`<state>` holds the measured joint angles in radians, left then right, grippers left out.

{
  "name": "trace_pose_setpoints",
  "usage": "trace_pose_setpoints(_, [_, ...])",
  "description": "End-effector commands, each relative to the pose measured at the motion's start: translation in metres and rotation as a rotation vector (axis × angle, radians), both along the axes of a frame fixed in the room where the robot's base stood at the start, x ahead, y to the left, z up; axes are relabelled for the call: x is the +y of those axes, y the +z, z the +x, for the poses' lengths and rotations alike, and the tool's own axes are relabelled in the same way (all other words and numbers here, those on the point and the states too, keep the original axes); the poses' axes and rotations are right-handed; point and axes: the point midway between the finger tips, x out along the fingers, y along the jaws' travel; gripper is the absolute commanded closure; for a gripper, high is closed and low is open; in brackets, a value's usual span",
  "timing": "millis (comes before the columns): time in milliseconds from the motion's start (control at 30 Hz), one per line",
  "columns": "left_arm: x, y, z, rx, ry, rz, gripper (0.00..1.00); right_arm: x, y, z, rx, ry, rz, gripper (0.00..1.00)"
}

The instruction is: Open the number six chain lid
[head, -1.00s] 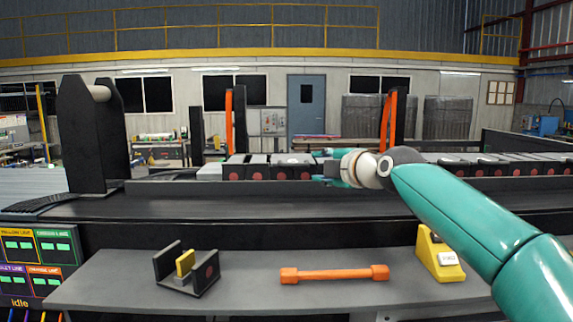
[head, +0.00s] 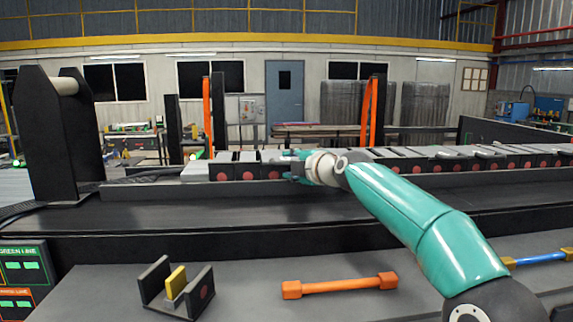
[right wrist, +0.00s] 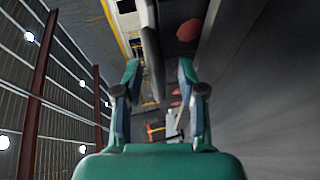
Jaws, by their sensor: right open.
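The drag chain (head: 250,172) runs left to right across the conveyor, with a row of grey lids and red round marks on its dark links. It continues right of my arm (head: 470,166). No numbers on the lids are readable. My right gripper (head: 291,165) is at the chain's near side, at lid height, with its fingers pointing left. In the right wrist view my right gripper (right wrist: 158,75) is open. A grey plate (right wrist: 151,40) seen edge-on and red marks (right wrist: 190,30) lie ahead of its fingers. I cannot tell whether they touch. My left gripper is out of view.
An orange bar-shaped tool (head: 340,286) and a black holder with a yellow piece (head: 176,288) lie on the front shelf. Orange-and-black posts (head: 370,112) stand behind the chain. A black stand (head: 60,140) is at left.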

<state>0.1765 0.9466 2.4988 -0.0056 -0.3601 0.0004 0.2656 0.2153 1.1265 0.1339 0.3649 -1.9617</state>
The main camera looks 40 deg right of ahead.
Motion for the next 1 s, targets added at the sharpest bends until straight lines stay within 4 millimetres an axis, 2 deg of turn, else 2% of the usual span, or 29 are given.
trace_pose_setpoints(100, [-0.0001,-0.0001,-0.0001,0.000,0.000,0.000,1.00,0.0040,-0.0006,0.0034,0.001,0.007,0.000,0.60])
trace_pose_setpoints(300, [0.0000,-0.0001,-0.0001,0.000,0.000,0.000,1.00,0.0061,-0.0004,0.0053,0.001,0.010,0.000,0.93])
trace_pose_setpoints(367, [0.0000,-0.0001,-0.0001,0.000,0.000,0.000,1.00,0.0065,-0.0005,0.0055,0.001,0.011,0.000,1.00])
trace_pose_setpoints(633, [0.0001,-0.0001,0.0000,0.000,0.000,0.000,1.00,0.0075,-0.0016,0.0062,0.004,0.014,0.001,1.00])
trace_pose_setpoints(667, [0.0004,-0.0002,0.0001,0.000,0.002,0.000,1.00,0.0022,-0.0018,0.0063,0.004,0.011,0.002,1.00])
trace_pose_setpoints(1000, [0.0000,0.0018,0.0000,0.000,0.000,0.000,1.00,0.0088,0.0034,0.0073,0.002,0.015,0.001,1.00])
